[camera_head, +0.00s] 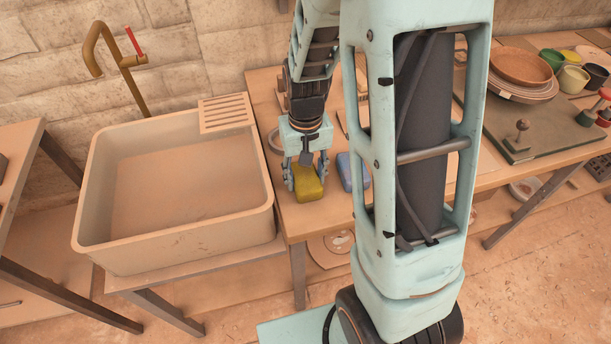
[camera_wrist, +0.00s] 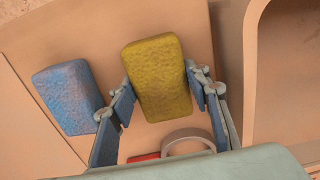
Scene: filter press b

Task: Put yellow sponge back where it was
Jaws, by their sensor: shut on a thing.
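The yellow sponge (camera_head: 308,184) is at the left end of the wooden table, just right of the sink. My gripper (camera_head: 306,180) points down over it with a finger on each side. In the wrist view the yellow sponge (camera_wrist: 158,78) lies between the two fingers of my gripper (camera_wrist: 160,97), which is shut on it. Whether the sponge touches the tabletop or is slightly raised, I cannot tell. A blue sponge (camera_head: 346,172) lies on the table just right of the yellow one; it also shows at the left in the wrist view (camera_wrist: 69,97).
The sink (camera_head: 178,245) with a ribbed drain area (camera_head: 226,113) stands directly left of the table (camera_head: 330,214). A ring-shaped object (camera_wrist: 188,142) and something red (camera_wrist: 143,158) lie near my fingers. Bowls and plates (camera_head: 521,70) and a green board (camera_head: 535,140) occupy the table's right side.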

